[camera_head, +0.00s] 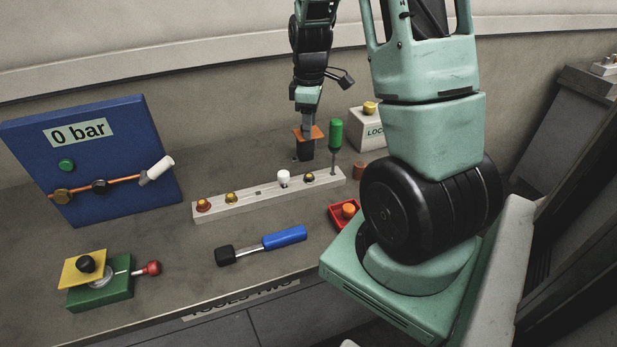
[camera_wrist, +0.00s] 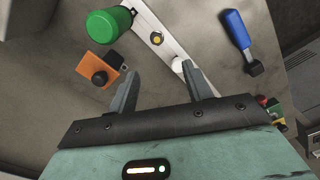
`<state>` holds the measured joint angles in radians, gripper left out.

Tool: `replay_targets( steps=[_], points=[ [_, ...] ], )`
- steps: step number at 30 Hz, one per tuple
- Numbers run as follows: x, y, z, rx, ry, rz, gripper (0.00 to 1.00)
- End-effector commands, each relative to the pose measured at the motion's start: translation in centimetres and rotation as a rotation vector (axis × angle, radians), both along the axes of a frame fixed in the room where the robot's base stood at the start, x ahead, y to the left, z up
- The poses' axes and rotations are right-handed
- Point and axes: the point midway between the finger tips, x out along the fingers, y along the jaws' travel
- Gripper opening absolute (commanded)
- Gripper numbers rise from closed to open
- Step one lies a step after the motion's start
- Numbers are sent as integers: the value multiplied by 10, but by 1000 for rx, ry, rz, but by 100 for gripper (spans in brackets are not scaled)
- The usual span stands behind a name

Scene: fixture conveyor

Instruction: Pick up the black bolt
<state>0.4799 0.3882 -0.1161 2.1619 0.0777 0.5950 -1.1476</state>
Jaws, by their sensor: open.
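In the wrist view, a round black bolt-like knob (camera_wrist: 100,78) sits on an orange plate (camera_wrist: 96,60), left of my left finger. In the head view the orange plate (camera_head: 316,132) is on top of a black block (camera_head: 306,151); my fingers hide the black piece there. My gripper (camera_head: 308,128) points down over this block and is open, with nothing between its fingers (camera_wrist: 160,70). Another black knob (camera_head: 86,264) sits on a yellow plate at the front left. I cannot tell for certain which is the bolt.
A green-handled tool (camera_head: 336,137) stands close to the right of the orange plate. A pale rail (camera_head: 265,198) with several small pieces lies in front. A blue-handled tool (camera_head: 284,238), a red tray (camera_head: 337,220) and a blue panel (camera_head: 120,130) are also on the bench.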

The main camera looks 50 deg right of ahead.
Motion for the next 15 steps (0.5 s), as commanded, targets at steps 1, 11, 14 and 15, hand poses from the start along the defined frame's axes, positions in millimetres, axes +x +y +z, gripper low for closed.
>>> replay_targets(
  steps=[1, 11, 14, 15],
  points=[
    [-1, 0, -7, 2, 5, -1, 50],
    [-1, 1, -69, 4, 7, 1, 50],
    [-1, 1, -86, 3, 5, 0, 50],
    [-1, 1, -92, 3, 5, 0, 50]
  ],
)
